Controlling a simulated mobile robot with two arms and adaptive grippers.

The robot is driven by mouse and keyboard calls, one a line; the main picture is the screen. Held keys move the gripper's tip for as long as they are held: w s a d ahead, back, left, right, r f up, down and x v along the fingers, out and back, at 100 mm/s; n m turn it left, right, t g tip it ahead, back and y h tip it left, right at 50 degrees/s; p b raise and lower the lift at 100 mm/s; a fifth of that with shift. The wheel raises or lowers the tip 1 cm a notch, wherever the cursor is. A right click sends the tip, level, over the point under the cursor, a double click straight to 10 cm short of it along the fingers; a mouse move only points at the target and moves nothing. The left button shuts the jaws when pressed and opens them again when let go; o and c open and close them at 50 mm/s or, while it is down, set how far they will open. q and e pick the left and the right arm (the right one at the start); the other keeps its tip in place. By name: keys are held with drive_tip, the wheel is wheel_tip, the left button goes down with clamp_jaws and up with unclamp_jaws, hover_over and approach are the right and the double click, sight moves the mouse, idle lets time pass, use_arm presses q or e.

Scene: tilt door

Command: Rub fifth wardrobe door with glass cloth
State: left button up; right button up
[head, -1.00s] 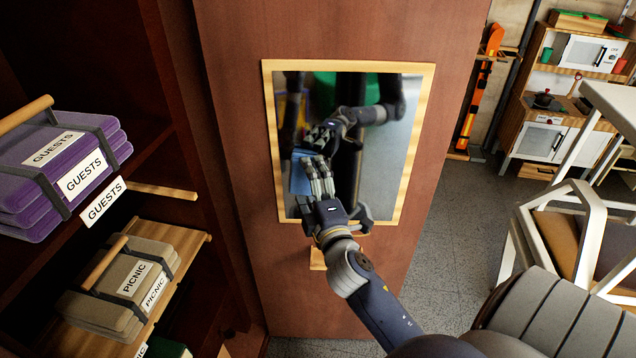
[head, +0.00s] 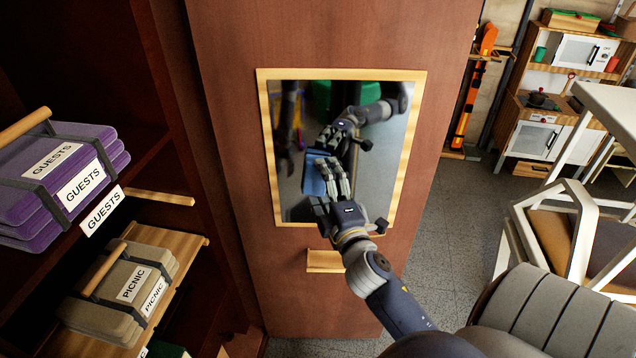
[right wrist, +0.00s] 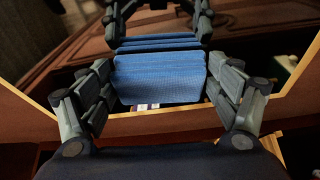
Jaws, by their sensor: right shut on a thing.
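The reddish-brown wardrobe door (head: 330,40) stands open in the middle of the head view, with a wood-framed mirror (head: 385,170) on it. My right gripper (head: 334,172) is at the lower middle of the mirror, shut on the blue glass cloth (head: 315,178). In the right wrist view the folded cloth (right wrist: 160,80) lies between the fingers, its far edge against or very near its own reflection. I cannot tell whether it touches the glass. The mirror also reflects my arm and gripper. My left gripper is not directly in view.
A small wooden handle (head: 325,262) sticks out below the mirror. Left are shelves with a purple GUESTS bundle (head: 55,185) and a beige PICNIC bundle (head: 120,290). Right are a white chair (head: 570,230), a white table (head: 610,105) and a toy kitchen (head: 540,138). Grey floor shows between.

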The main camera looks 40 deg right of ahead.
drive_tip(key=shift+s+d+p, duration=0.2)
drive_tip(key=shift+s+d, duration=1.2)
drive_tip(key=shift+d, duration=0.3)
drive_tip(key=shift+s+d+p, duration=0.25)
drive_tip(key=shift+s+d, duration=1.1)
drive_tip(key=shift+d, duration=0.35)
drive_tip(key=shift+s+d+p, duration=0.2)
drive_tip(key=shift+s+d, duration=1.2)
drive_tip(key=shift+d, duration=0.3)
drive_tip(key=shift+s+a, duration=2.05)
drive_tip(key=shift+s, duration=0.1)
drive_tip(key=shift+s+a, duration=1.05)
drive_tip(key=shift+s, duration=0.1)
